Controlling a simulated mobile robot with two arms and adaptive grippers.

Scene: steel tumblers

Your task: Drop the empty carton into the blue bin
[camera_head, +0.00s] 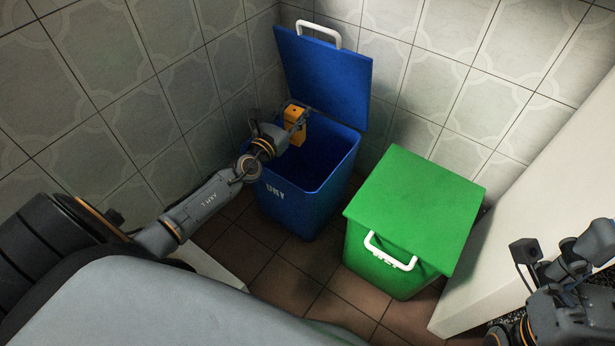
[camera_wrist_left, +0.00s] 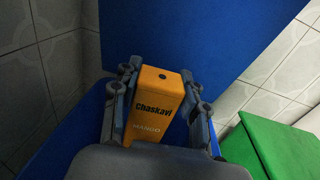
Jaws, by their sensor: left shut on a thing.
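The carton is a small orange box (camera_head: 294,125) in the head view, over the opening of the blue bin (camera_head: 310,205). The bin's lid (camera_head: 322,78) is raised and leans back toward the wall. My left gripper (camera_head: 298,118) is shut on the carton and holds it over the bin's mouth. In the left wrist view the carton (camera_wrist_left: 156,105) sits between the two fingers, with "Chaskavi" and "MANGO" printed on it.
A green bin (camera_head: 415,210) with its lid shut and a white handle stands to the right of the blue bin. Tiled walls are close behind and to the left. A white panel (camera_head: 530,190) runs along the right side.

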